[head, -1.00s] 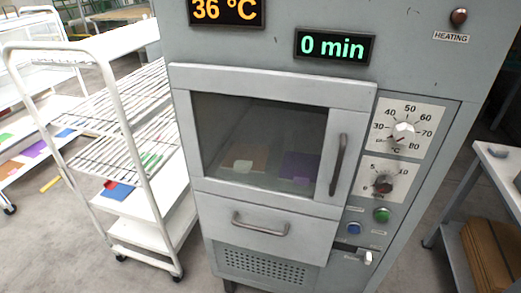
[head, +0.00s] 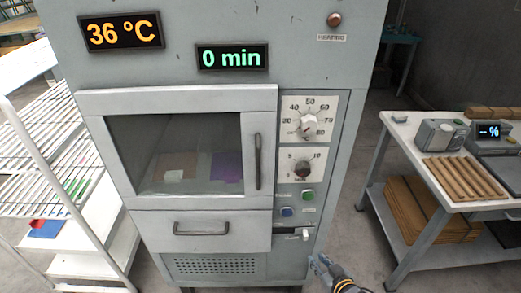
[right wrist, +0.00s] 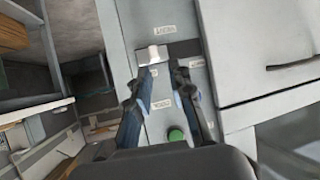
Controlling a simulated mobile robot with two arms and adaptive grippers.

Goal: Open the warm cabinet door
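The warm cabinet (head: 235,20) is grey. Its windowed door (head: 185,98) is closed, with a dark vertical handle (head: 258,160) on its right side. A small pale lever (head: 304,235) sits on the panel below the buttons; it shows as a silver piece in the right wrist view (right wrist: 152,55), between small labels. My right gripper (head: 318,262) is low, near the cabinet's lower right edge. In the right wrist view my right gripper (right wrist: 164,78) is open and empty, its fingers pointing toward the lever. I cannot tell whether they touch it. My left gripper is not in view.
A drawer (head: 200,238) is below the door. Dials (head: 308,125), a green button (head: 307,196) and a blue button (head: 287,211) are on the panel. A white rack (head: 30,140) stands left, a table (head: 400,130) right. Floor shows between cabinet and table.

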